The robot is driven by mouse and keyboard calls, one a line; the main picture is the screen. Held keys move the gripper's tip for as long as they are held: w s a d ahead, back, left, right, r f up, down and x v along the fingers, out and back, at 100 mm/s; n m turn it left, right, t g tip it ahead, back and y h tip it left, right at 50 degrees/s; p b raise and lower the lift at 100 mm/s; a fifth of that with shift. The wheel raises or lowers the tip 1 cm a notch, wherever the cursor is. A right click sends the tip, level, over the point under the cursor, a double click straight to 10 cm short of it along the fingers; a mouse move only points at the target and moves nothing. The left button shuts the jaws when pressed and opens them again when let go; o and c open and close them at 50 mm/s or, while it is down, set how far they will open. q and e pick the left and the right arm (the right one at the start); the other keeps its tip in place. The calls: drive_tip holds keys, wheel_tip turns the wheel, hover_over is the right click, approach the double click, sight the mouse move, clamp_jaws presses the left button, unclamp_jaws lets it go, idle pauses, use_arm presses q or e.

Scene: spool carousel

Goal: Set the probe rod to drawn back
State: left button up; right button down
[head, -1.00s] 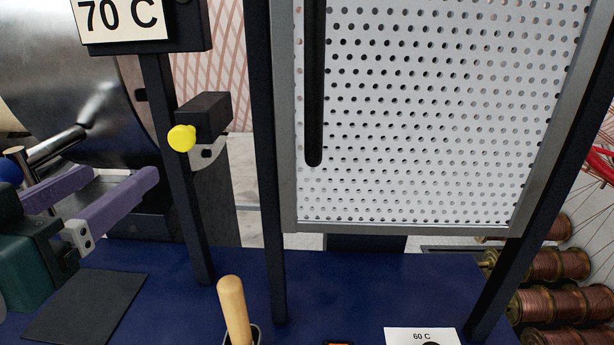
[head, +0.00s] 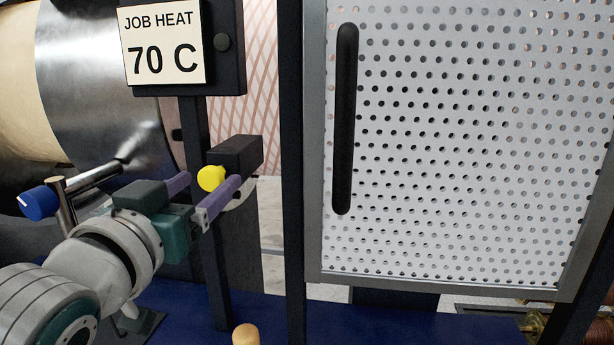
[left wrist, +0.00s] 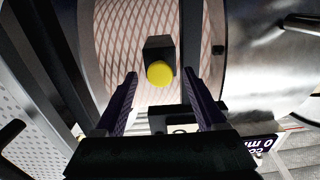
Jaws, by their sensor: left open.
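A yellow knob (head: 211,178) sticks out of a black block (head: 236,153) on a dark post; I take it for the end of the probe rod, and no bare rod length shows. The knob (left wrist: 160,74) and block (left wrist: 159,48) also show in the left wrist view. My left gripper (head: 208,187) is open, its purple fingers pointing at the knob. In the left wrist view my gripper (left wrist: 160,78) has the knob between its fingertips, with a gap on both sides. Whether the tips reach past the knob is hard to tell. My right gripper is not in view.
A "JOB HEAT 70 C" sign (head: 163,44) hangs above the block. A steel drum (head: 90,90) stands behind, and a blue knob (head: 38,203) on a metal bar is close to my left arm. A perforated door (head: 460,150) with a black handle (head: 344,118) is right. A wooden handle (head: 246,335) stands below.

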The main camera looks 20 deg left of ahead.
use_arm(q)
drive_tip(key=shift+w, duration=0.1)
clamp_jaws()
idle(0.6)
idle(0.8)
